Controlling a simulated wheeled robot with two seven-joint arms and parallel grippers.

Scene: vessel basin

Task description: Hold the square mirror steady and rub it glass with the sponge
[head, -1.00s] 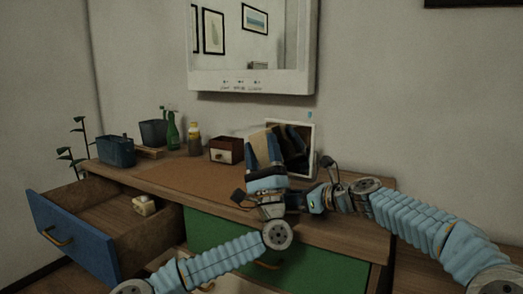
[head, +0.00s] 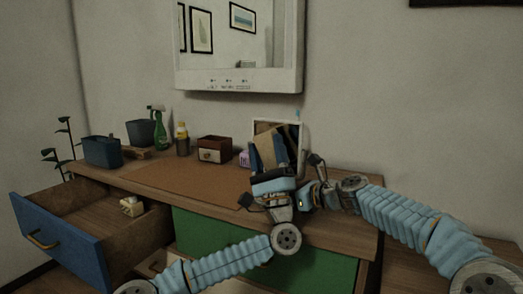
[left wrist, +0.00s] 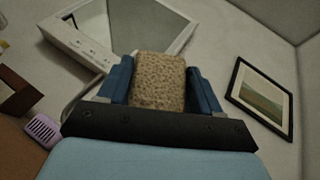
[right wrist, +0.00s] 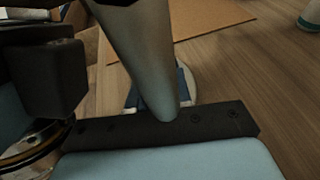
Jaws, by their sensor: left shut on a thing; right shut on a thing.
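The square mirror (head: 302,138), with a pale frame, stands tilted on the dresser top in the head view. Much of its face is hidden by my left gripper (head: 268,152). My left gripper is shut on the tan sponge (left wrist: 160,82), which shows between its blue fingers in the left wrist view. In the head view the sponge overlaps the mirror; I cannot tell whether they touch. My right gripper (head: 310,188) is low at the mirror's right side, shut on a part of it. A grey tapered piece (right wrist: 145,50), seemingly the mirror's, fills the right wrist view's middle.
A brown box (head: 214,149), a pink item (head: 244,158), a yellow-capped bottle (head: 182,139), a green spray bottle (head: 158,127) and blue bins (head: 102,151) stand on the dresser. A blue drawer (head: 58,246) is open at left. A brown mat (head: 180,180) covers clear dresser space.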

